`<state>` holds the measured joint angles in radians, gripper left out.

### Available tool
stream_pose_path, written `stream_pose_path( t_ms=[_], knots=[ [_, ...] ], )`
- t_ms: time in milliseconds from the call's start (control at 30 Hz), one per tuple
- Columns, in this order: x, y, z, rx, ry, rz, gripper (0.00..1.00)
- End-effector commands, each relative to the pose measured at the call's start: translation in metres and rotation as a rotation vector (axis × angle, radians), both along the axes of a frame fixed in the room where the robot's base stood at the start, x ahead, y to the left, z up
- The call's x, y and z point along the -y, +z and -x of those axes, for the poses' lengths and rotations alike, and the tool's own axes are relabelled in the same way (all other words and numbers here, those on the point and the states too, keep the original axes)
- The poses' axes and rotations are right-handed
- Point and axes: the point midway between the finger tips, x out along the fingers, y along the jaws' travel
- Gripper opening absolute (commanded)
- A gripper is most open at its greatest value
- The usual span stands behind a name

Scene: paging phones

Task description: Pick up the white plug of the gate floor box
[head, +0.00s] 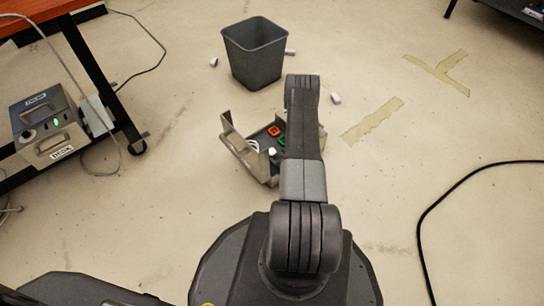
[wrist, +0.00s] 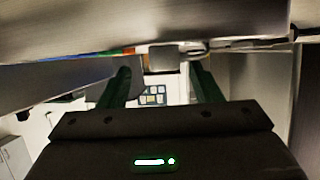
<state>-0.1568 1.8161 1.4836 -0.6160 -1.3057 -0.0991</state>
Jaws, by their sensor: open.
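An open grey floor box (head: 240,149) lies on the floor in the middle of the head view, flaps raised, partly hidden behind my arm. I cannot read a label on it. Inside are an orange socket (head: 274,131), a green one and a small white piece (head: 272,151), which may be the white plug. In the wrist view my gripper (wrist: 163,76) is open, its two dark green fingers apart, close to grey box surfaces. The head view hides my gripper behind the arm.
A second box labelled DESK (head: 48,130) stands at the left by a desk leg. A grey bin (head: 257,55) stands behind the open box. Small white blocks (head: 336,98) lie around it.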

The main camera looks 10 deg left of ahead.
Motion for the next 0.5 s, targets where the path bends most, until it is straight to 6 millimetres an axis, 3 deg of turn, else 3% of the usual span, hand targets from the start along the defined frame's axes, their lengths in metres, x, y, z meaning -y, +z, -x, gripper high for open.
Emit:
stream_pose_path(
  t_ms=[500],
  knots=[
    [-0.039,-0.021,-0.030,0.002,0.001,-0.001,0.58]
  ],
)
